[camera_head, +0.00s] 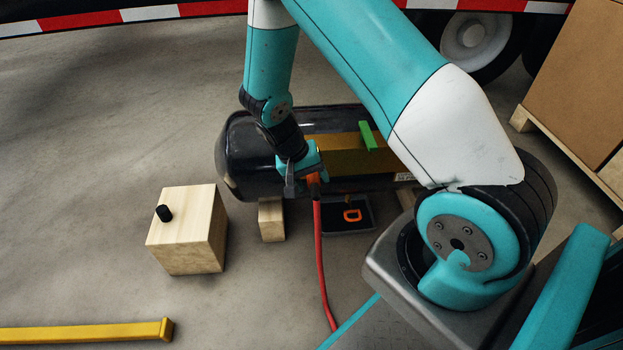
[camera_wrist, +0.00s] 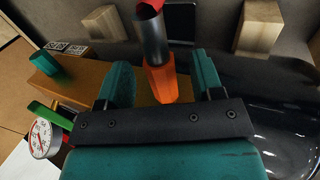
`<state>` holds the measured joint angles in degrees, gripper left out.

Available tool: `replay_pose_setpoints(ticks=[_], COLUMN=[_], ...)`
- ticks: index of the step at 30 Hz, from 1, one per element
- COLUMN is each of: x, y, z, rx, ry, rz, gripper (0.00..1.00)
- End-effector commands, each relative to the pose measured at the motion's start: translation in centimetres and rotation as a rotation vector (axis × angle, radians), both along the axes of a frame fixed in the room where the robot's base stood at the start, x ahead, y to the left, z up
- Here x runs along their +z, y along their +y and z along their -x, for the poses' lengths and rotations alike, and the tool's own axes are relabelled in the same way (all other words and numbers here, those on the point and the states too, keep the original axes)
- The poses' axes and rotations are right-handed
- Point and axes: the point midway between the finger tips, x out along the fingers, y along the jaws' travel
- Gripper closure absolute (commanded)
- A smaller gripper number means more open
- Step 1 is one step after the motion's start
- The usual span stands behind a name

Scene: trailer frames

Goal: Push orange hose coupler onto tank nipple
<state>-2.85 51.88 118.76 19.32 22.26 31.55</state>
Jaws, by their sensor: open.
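The orange hose coupler (camera_head: 313,185) is at the front side of the black tank (camera_head: 243,160), with the red hose (camera_head: 320,255) hanging from it to the floor. In the wrist view the coupler (camera_wrist: 161,84) lies between the two teal fingers of my gripper (camera_wrist: 160,65), with a grey sleeve and the red hose end beyond it. My gripper (camera_head: 302,172) is open around the coupler, with gaps visible beside it. The tank nipple is hidden, so I cannot tell whether the coupler is seated on it.
A gauge (camera_wrist: 42,138) and a green lever (camera_head: 368,136) sit by the tank. A dark tray (camera_head: 336,229) holds an orange ring (camera_head: 352,215). A wooden block (camera_head: 195,240) with a black plug (camera_head: 164,213) stands left. A yellow bar (camera_head: 90,332) lies at front left. Boxes (camera_head: 580,85) stand right.

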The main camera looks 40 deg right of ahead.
Motion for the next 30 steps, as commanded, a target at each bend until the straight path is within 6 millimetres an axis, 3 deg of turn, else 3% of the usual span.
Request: replay_pose_setpoints(ticks=[12, 18, 24, 30], x=[9.4, 13.1, 15.0, 15.4], y=[3.0, 4.4, 5.1, 5.3], z=[-2.2, -3.1, -3.5, -3.6], rx=[0.002, 0.001, 0.001, 0.001], ry=[-0.006, -0.005, -0.003, -0.002], rz=[-0.001, 0.000, 0.001, 0.000], gripper=[0.39, 0.39, 0.39, 0.39])
